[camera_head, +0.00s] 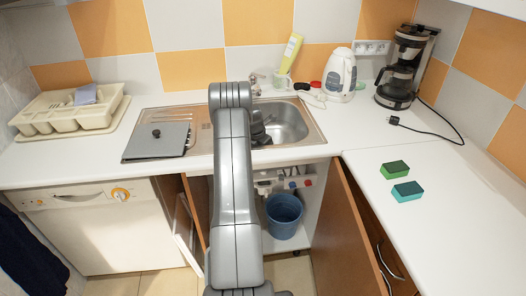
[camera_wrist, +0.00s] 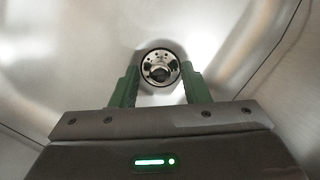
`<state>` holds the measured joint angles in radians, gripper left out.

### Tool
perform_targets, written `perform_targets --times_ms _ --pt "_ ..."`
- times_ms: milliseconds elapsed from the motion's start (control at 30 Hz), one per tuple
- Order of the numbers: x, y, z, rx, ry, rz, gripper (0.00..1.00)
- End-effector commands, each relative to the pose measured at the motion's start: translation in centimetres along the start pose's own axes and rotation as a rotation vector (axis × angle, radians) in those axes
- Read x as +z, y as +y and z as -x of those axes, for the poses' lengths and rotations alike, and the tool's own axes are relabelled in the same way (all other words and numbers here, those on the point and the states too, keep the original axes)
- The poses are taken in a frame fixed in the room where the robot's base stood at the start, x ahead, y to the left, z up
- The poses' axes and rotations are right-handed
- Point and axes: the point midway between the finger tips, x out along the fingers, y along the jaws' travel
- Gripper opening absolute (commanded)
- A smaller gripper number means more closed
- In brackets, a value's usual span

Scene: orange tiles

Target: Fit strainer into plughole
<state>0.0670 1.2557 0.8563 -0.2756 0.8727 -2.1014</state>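In the wrist view, a small round metal piece with holes, a dark rim and a darker centre (camera_wrist: 160,67) lies between and just beyond my fingertips. I cannot tell whether it is the strainer alone or the strainer sitting in the plughole. My gripper (camera_wrist: 160,70) has green fingers spread apart, one on each side of the round piece. I see no clear contact with it. In the head view, my arm reaches into the steel sink basin (camera_head: 290,122). My gripper shows only as a dark part (camera_head: 260,132) in the basin; the plughole is hidden there.
A tap (camera_head: 254,84) stands behind the basin. A dark grey board with a knob (camera_head: 160,140) lies on the drainer. A dish rack (camera_head: 70,112), kettle (camera_head: 340,75), coffee maker (camera_head: 400,70) and two sponges (camera_head: 395,169) stand around. Cabinet doors below are open, with a blue bucket (camera_head: 284,217) inside.

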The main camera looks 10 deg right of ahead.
Motion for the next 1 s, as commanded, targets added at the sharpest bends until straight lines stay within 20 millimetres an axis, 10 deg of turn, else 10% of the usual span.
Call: perform_targets --times_ms 333,1000 --pt "0.1 0.1 1.2 0.002 -0.001 0.000 0.42" --pt "0.1 0.0 12.0 0.000 0.000 0.001 0.42"
